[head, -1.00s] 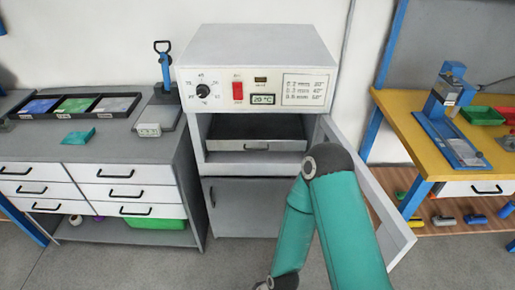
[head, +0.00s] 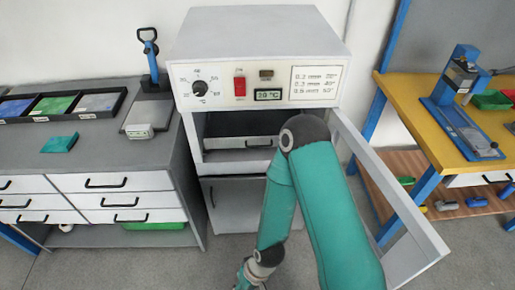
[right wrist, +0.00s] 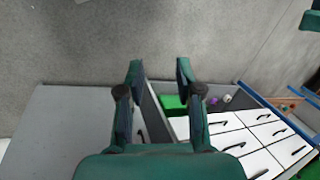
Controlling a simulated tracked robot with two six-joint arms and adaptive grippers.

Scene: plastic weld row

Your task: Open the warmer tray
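The warmer (head: 258,35) is a white cabinet with a dial, a red switch and a display, in the middle of the head view. Its door (head: 392,195) stands open to the right. The warmer tray (head: 243,143), a grey tray with a small front handle, sits inside the open compartment. My right arm covers its right part. My right gripper (right wrist: 160,78) is open and empty in the right wrist view, pointing over the floor; in the head view its arm bends down in front of the warmer. My left gripper is not in view.
A grey bench (head: 100,150) with white drawers stands at the left, holding bins of coloured sheets and a blue-handled tool (head: 150,60). A yellow workbench (head: 420,110) stands at the right, behind the open door. Grey floor (right wrist: 130,30) is clear in the wrist view.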

